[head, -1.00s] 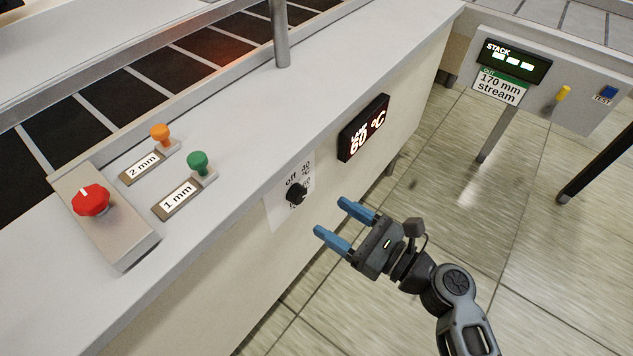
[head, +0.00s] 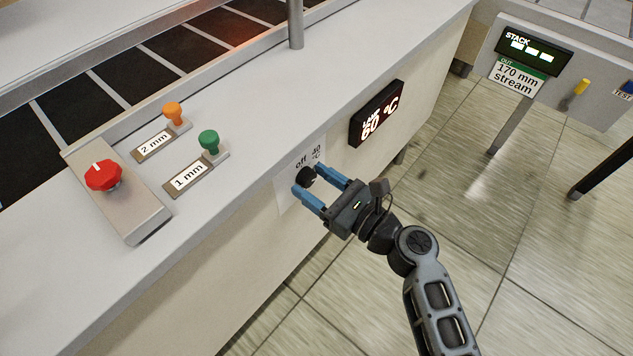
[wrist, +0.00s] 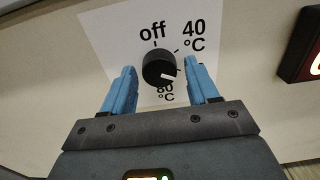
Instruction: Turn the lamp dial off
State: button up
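The lamp dial is a black round knob (head: 306,176) on a white label (wrist: 112,30) on the machine's side wall. In the wrist view the dial (wrist: 158,66) has a white pointer mark at its lower right, away from "off" at the upper left. The label also reads 40 °C and 80 °C; part of the scale is hidden. My gripper (head: 308,186) has its blue fingers open, one on each side of the dial. In the wrist view a gap shows beside each fingertip; my gripper (wrist: 162,82) holds nothing.
A lit lamp display (head: 376,114) reading 60 °C sits on the wall right of the dial. On the top are a red knob (head: 103,175), a green knob (head: 209,141) and an orange knob (head: 173,112). A stack panel (head: 560,80) stands at the right over open floor.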

jog(key=c, duration=0.9)
